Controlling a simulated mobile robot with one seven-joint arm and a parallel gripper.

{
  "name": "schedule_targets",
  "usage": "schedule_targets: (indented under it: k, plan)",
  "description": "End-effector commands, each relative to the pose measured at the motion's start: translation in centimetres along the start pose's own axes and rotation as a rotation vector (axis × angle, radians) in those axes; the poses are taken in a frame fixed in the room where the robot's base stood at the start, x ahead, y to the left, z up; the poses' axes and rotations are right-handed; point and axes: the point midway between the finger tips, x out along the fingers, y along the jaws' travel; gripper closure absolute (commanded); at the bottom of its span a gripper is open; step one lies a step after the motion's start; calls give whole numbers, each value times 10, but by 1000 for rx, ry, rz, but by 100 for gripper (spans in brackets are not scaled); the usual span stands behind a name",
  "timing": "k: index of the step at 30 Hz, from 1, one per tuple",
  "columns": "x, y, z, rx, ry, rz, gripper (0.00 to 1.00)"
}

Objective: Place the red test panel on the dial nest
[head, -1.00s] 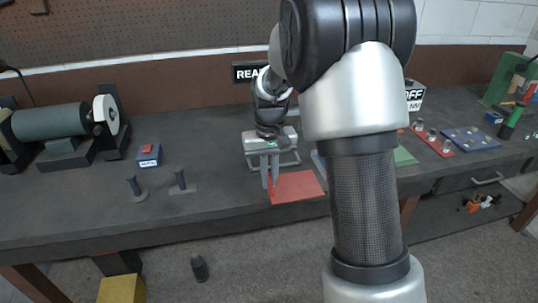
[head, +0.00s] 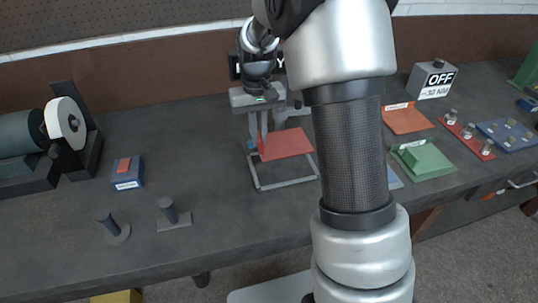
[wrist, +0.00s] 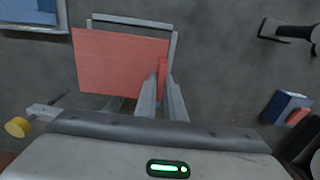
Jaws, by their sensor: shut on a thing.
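The red test panel (head: 286,143) is a flat plate with a small upright red tab. My gripper (head: 262,143) is shut on that tab at the panel's left side. The panel also shows in the wrist view (wrist: 112,62), with the fingers (wrist: 160,95) at its edge. A grey open rectangular frame (head: 287,182) lies on the bench beneath the panel; I take it for the dial nest, though no label shows. The panel overlaps its back part in the head view. Whether panel and frame touch, I cannot tell. My arm and gripper hide the area behind.
Two dark posts (head: 168,211) and a blue box (head: 127,174) stand left. A grinder (head: 64,125) stands at far left. Right of my arm are an orange plate (head: 406,118), a green plate (head: 423,160) and an OFF box (head: 432,80). Bare bench lies between the posts and frame.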

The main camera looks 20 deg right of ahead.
Motion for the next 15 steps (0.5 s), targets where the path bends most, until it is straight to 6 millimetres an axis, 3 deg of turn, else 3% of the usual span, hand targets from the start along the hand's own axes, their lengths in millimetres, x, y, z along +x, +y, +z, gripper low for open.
schedule_targets:
  k: [4, 15]
  plan:
    - [29, 0, 1, 0, -4, 0, 100]
    - [68, 0, 1, 0, -3, 0, 100]
